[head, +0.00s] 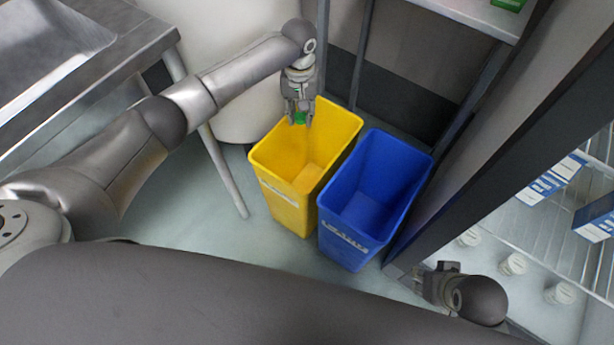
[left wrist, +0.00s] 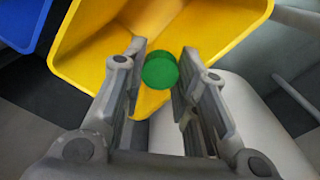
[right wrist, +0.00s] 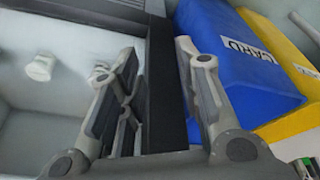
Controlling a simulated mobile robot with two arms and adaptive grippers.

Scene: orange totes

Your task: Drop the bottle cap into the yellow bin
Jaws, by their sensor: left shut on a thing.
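The green bottle cap (head: 299,118) is between the fingertips of my left gripper (head: 298,112), which is shut on it. The cap also shows in the left wrist view (left wrist: 160,71), with the gripper fingers (left wrist: 160,76) on both sides of it. The yellow bin (head: 277,189) stands open on the floor, and the cap is over its back part in the head view. The bin's interior also shows behind the cap in the left wrist view (left wrist: 95,45). My right gripper (right wrist: 158,62) is open and empty near a dark post, beside the blue bin.
A blue bin (head: 345,250) stands right of the yellow one. A glass-fronted fridge (head: 560,230) with shelves is at the right. A metal table (head: 80,75) is at the left, with a leg near the yellow bin. A white round container (head: 235,125) stands behind.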

